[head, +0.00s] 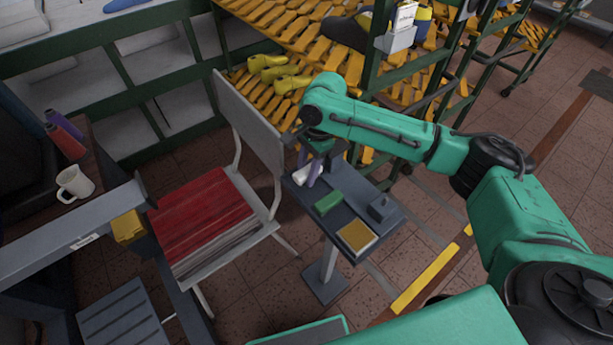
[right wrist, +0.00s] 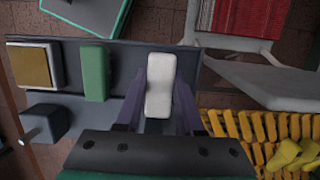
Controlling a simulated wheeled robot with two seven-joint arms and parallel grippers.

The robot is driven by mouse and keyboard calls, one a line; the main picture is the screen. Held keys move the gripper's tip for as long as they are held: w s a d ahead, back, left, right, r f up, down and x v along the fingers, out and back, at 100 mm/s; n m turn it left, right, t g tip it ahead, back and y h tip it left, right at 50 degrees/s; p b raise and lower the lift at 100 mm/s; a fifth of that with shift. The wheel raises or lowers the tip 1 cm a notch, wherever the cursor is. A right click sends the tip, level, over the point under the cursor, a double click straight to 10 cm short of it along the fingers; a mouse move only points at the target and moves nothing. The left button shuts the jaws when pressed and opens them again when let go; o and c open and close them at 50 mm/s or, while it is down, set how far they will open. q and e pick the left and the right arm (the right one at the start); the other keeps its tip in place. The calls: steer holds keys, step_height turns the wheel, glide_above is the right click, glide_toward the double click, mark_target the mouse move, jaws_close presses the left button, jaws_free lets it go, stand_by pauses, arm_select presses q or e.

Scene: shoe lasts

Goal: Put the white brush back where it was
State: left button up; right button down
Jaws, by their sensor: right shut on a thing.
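The white brush (right wrist: 159,85) is between the two purple-grey fingers of my right gripper (right wrist: 160,100) in the right wrist view. The gripper is shut on it. In the head view my right gripper (head: 313,172) is at the far left end of the small dark table (head: 352,204), and the white brush (head: 301,175) shows beside its fingers. The brush is over the table end; I cannot tell whether it touches the top. My left gripper is not in view.
On the small table are a green block (head: 328,202), a yellow-topped square thing (head: 357,237) and a dark block (head: 381,207). A rack (head: 300,40) with yellow shoe lasts (head: 287,84) stands behind.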

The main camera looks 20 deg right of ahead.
steer(key=shift+d+x, duration=0.25)
steer(key=shift+x, duration=0.9)
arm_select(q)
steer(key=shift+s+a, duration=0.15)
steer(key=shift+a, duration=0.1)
arm_select(e)
steer(key=shift+w, duration=0.1)
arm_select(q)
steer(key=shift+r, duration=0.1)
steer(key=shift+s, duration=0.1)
arm_select(e)
steer(key=c, duration=0.5)
jaws_free()
steer(key=shift+f, duration=0.15)
steer(key=v, duration=1.2)
steer(key=shift+a, duration=0.1)
